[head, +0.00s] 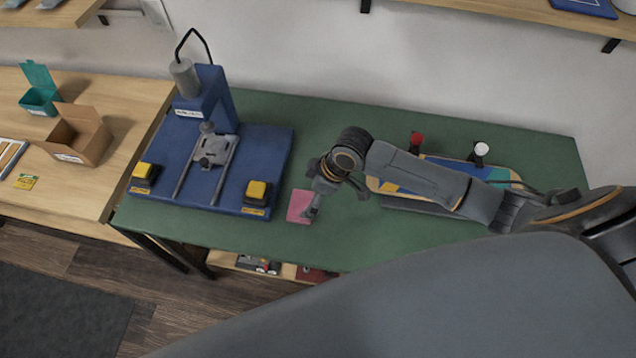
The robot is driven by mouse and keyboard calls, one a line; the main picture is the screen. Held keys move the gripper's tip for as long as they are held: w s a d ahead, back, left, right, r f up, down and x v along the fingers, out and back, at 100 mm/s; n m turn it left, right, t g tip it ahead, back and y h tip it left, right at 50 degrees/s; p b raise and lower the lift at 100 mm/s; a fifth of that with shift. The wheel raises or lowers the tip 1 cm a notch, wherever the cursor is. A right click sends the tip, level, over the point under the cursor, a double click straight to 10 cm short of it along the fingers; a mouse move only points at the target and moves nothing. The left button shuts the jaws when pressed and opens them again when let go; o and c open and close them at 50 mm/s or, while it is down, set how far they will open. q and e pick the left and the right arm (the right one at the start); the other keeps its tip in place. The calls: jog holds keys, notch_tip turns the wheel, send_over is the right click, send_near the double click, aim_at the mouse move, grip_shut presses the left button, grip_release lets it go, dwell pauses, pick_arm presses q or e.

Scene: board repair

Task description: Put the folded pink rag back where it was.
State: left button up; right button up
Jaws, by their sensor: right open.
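The folded pink rag (298,206) lies flat on the green mat of the workbench (345,249), just right of the blue press's base. My right gripper (311,214) points down over the rag's right side and hides part of it. Its jaws are open. I cannot tell whether the fingertips touch the rag. My left gripper is not in view.
The blue press (212,102) with two yellow buttons stands at the left of the bench. A board (497,174) with red and white-topped items lies behind my right arm. A cardboard box (82,136) and teal bin (40,97) stand on the left table.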

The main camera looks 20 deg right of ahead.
jog(key=v, duration=0.6)
jog(key=shift+r, duration=0.2)
jog(key=shift+f, duration=0.1)
